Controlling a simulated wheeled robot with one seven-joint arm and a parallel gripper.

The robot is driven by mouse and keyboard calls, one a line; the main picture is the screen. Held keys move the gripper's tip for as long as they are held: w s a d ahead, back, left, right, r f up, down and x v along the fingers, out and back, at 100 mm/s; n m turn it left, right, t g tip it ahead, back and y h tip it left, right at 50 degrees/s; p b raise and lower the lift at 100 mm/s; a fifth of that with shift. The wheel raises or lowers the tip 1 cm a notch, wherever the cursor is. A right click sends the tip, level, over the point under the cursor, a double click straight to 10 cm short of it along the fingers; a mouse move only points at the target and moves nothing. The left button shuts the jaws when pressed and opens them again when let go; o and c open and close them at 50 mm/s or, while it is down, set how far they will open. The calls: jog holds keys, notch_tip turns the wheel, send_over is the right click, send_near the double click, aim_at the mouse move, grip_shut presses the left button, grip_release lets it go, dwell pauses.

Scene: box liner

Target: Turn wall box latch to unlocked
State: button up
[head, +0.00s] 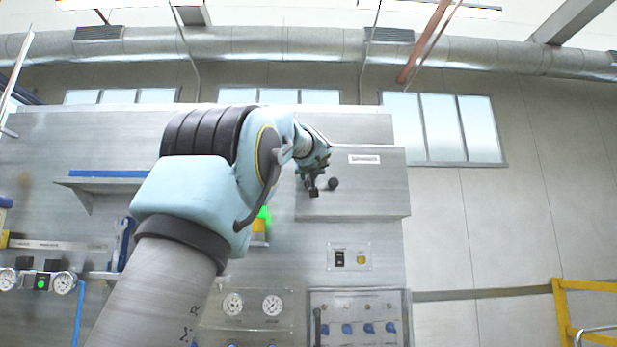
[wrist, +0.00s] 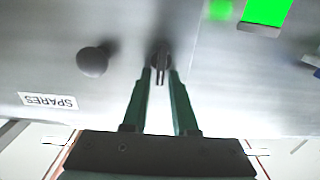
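The grey wall box (head: 375,185) is on the panel at upper centre in the head view, and its front fills much of the wrist view (wrist: 60,30). The latch (wrist: 160,60) is a small dark round piece with a narrow lever, upside down in the wrist view. My gripper (wrist: 161,75) is open, with one green finger on each side of the lever and a small gap on both sides. In the head view my gripper (head: 313,190) is at the box's front left, and the latch is hidden behind it or too small to make out.
A dark round knob (wrist: 93,62) sticks out of the box front beside the latch, also in the head view (head: 333,184). A SPARES label (wrist: 48,101) is on the box. A bright green item (wrist: 266,12) is near the box. Switches (head: 350,257) and gauges (head: 272,305) are below.

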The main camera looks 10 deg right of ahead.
grip_shut()
jog(key=shift+f, duration=0.1)
dwell(0.4)
jog(key=shift+s+d+f+m, duration=0.1)
jog(key=shift+d+f+m, duration=0.2)
jog(key=shift+m, duration=2.65)
jog(key=shift+w+d+f+m, duration=0.15)
jog(key=shift+f+m, duration=0.25)
jog(key=shift+m, duration=2.6)
jog(key=shift+s+d+f+m, duration=0.15)
jog(key=shift+d+f+m, duration=0.2)
jog(key=shift+m, duration=2.6)
